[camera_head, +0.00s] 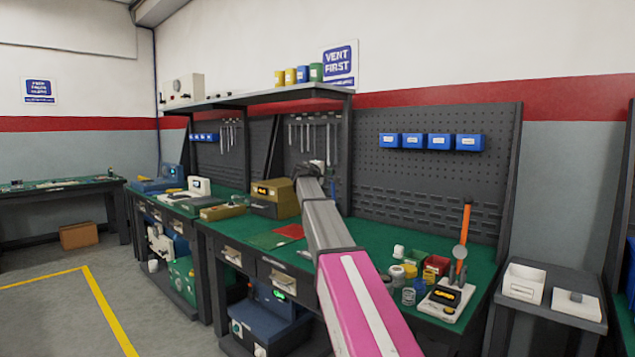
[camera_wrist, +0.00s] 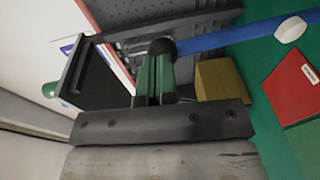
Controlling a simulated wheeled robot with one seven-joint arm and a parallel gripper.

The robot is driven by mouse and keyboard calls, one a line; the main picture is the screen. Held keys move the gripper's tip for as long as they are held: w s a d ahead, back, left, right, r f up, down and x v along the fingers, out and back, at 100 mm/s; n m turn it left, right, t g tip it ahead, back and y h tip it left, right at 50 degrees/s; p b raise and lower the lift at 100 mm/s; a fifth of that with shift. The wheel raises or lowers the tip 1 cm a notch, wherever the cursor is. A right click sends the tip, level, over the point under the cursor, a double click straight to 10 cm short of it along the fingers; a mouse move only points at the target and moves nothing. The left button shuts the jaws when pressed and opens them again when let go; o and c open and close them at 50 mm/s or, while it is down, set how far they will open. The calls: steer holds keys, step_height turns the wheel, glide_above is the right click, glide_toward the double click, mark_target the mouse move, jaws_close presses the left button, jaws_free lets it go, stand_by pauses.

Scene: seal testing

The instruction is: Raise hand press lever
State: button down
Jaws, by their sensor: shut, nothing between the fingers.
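In the wrist view a blue bar (camera_wrist: 240,36) with a black ball knob (camera_wrist: 161,46) at its end and a white round disc (camera_wrist: 290,29) farther along looks like the press lever. With the picture turned, it stands roughly upright, knob at the top. My gripper (camera_wrist: 155,72) has its green-padded fingers shut and empty, tips right at the knob; whether they touch it I cannot tell. In the head view my gripper (camera_head: 315,168) is small at the far end of my arm, which hides the press body and most of the lever.
A tan box (camera_head: 276,192) and a red sheet (camera_head: 289,231) lie left of my arm on the green bench. Cups, jars and an orange-handled device (camera_head: 461,242) stand at right. A dark shelf (camera_head: 285,92) runs above; a pegboard (camera_head: 420,170) stands behind.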

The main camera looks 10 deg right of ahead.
steer(key=shift+g+y, duration=0.7)
steer(key=shift+y, duration=0.2)
steer(key=w+d, duration=0.1)
steer(key=d, duration=0.1)
steer(key=w+d+r, duration=0.1)
steer(key=w+d, duration=0.1)
steer(key=shift+w+d, duration=0.65)
steer(key=shift+d, duration=0.2)
steer(key=shift+w+d, duration=0.35)
steer(key=shift+d, duration=0.2)
steer(key=shift+d, duration=0.1)
